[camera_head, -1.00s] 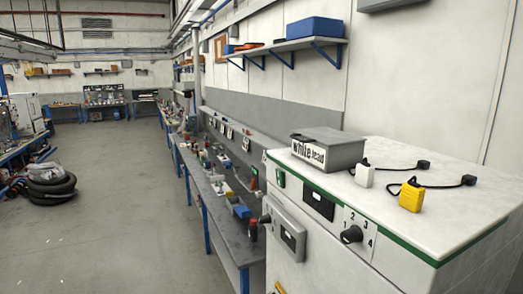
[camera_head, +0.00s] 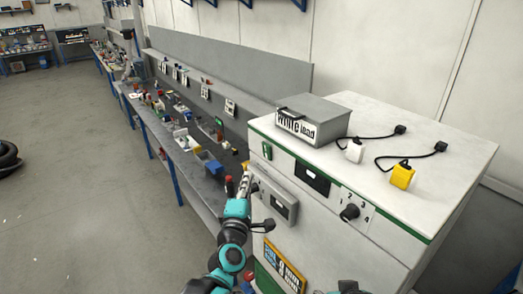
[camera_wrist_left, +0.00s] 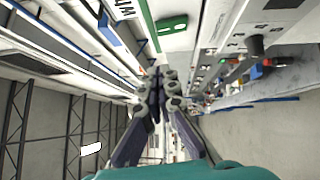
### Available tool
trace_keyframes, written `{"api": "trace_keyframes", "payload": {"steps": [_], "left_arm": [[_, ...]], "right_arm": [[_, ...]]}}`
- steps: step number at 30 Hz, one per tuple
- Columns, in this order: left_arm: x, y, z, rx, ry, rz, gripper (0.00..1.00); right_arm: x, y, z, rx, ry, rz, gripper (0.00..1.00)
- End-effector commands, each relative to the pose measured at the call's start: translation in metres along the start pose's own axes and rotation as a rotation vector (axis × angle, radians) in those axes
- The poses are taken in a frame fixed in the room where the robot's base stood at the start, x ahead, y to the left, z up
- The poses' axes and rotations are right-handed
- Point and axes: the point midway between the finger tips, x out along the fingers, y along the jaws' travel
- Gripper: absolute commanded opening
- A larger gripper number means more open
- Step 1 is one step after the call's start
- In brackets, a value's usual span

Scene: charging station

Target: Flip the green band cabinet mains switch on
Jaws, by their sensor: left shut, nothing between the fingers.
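The white cabinet with a green band (camera_head: 387,239) stands at the right in the head view. A small green switch (camera_head: 267,151) sits on its front near the left corner, just below the band. It also shows as a green rocker in the left wrist view (camera_wrist_left: 172,24); whether it is on or off I cannot tell. My left gripper (camera_head: 245,180) is shut and empty, below and left of the switch and apart from it. Its closed fingers show in the left wrist view (camera_wrist_left: 158,76). My right gripper is not in view.
A grey box labelled "white lead" (camera_head: 318,112), a white plug (camera_head: 354,151) and a yellow plug (camera_head: 402,176) lie on the cabinet top. A grey box (camera_head: 276,202) and a black dial (camera_head: 349,212) are on its front. A cluttered bench (camera_head: 190,165) runs along the left.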

Motion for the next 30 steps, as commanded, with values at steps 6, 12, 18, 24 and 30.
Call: {"api": "trace_keyframes", "payload": {"steps": [6,12,18,24,30], "left_arm": [[0.01,0.001,0.0,0.001,0.001,0.0,0.0],[0.046,0.002,0.0,0.003,0.0,-0.001,0.0],[0.089,0.002,0.0,0.002,0.0,-0.001,0.0],[0.116,0.002,0.016,0.0,-0.002,-0.001,0.0],[0.127,0.001,0.027,0.001,-0.001,-0.001,0.0]], "right_arm": [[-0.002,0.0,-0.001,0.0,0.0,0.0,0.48],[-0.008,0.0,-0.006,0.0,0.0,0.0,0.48],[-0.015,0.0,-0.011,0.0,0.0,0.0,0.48],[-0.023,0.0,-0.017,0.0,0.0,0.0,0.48],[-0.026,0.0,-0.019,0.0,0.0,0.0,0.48]]}}
